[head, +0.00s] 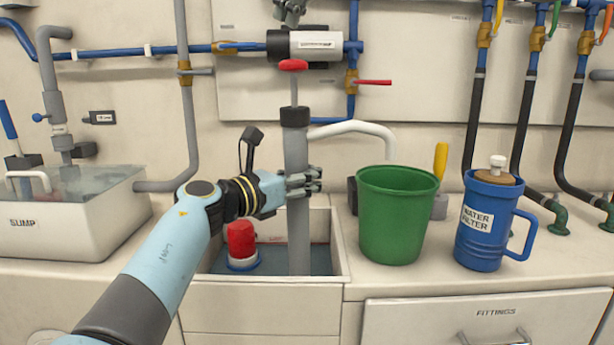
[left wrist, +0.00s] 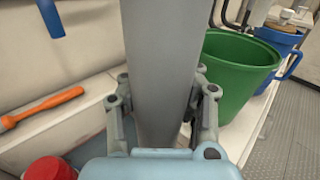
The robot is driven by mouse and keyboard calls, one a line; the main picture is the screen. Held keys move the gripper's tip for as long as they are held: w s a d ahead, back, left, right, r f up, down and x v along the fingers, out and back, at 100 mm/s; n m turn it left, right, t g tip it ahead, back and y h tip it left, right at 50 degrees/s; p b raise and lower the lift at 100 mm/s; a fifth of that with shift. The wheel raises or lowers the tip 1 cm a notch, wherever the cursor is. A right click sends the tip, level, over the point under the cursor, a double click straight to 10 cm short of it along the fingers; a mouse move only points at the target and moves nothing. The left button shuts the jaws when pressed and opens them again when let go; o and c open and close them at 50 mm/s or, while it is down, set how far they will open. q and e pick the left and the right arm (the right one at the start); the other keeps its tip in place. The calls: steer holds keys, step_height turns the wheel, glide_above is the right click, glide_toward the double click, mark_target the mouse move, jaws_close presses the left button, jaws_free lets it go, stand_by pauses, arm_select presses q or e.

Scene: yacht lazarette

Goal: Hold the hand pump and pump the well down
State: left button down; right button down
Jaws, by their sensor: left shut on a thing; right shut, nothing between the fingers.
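The hand pump (head: 297,150) is an upright grey tube with a black collar, a thin rod and a red handle (head: 293,66) on top. Its lower end stands in water in the open well (head: 346,262). My left gripper (head: 304,184) is shut around the tube below the collar; the left wrist view also shows the tube (left wrist: 160,70) between the fingers. My right gripper (head: 291,16) is shut and empty, above the red handle at the top edge. A pale spout (head: 355,127) curves right from the pump toward a green bucket (head: 398,215); its end is hidden.
A red-topped float-like object (head: 241,240) sits in the well, left of the tube. A blue water filter jug (head: 487,225) stands right of the bucket. The sump box (head: 60,215) is at left. A white cylinder on blue pipework (head: 315,45) is behind the handle.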

arm_select(q)
steer(key=shift+f, duration=0.2)
arm_select(e)
steer(key=shift+r, duration=0.1)
arm_select(q)
steer(key=c, duration=0.9)
jaws_free()
steer(key=shift+r, duration=0.15)
